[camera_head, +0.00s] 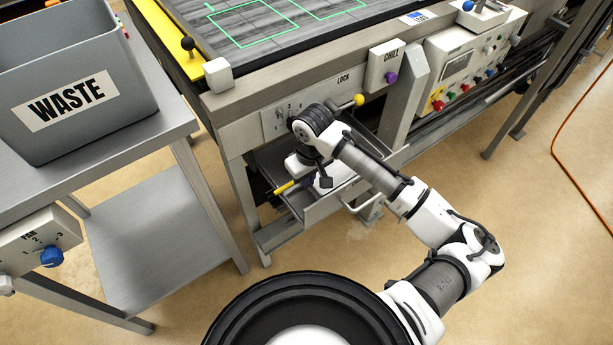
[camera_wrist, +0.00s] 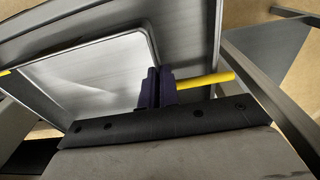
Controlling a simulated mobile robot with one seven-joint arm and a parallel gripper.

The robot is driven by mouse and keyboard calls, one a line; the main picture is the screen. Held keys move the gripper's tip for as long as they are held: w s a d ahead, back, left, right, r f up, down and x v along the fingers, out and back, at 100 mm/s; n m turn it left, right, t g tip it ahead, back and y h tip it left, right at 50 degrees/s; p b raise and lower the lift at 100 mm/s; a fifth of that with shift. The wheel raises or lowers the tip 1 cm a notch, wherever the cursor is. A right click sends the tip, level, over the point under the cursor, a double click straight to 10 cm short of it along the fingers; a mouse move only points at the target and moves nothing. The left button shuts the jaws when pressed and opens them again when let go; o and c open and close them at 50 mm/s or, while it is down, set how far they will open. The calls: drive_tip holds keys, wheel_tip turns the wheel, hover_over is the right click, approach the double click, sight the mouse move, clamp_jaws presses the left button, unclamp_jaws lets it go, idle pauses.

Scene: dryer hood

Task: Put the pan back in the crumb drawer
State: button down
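The crumb drawer (camera_head: 318,207) is a grey metal tray pulled out below the machine's front. The pan (camera_wrist: 95,70), a light metal sheet with a raised rim and rounded corner, lies across the drawer area in the wrist view. I cannot tell how deep it sits. My gripper (camera_wrist: 158,84) has dark purple fingers close together at the pan's rim, seemingly shut on it. A yellow bar (camera_wrist: 205,80) extends right from beside the fingers; a yellow bar (camera_head: 285,188) also shows left of my gripper (camera_head: 316,182) in the head view. My wrist hides much of the pan.
A grey waste bin (camera_head: 70,90) stands on a metal table (camera_head: 165,145) at the left. A yellow-knobbed lock lever (camera_head: 357,100) sits above the drawer, close to my arm. A machine leg (camera_head: 240,200) stands left of the drawer. Open floor (camera_head: 530,250) lies right.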

drive_tip(key=shift+d+r, duration=0.1)
drive_tip(key=shift+d, duration=0.05)
drive_tip(key=shift+f, duration=0.25)
drive_tip(key=c, duration=1.6)
unclamp_jaws()
drive_tip(key=shift+c, duration=0.2)
drive_tip(key=shift+r, duration=0.1)
wheel_tip(320, 180, up, 12)
drive_tip(key=shift+s+d+b, duration=0.2)
drive_tip(key=shift+s+b, duration=0.15)
drive_tip(key=shift+s, duration=0.1)
drive_tip(key=shift+r, duration=0.1)
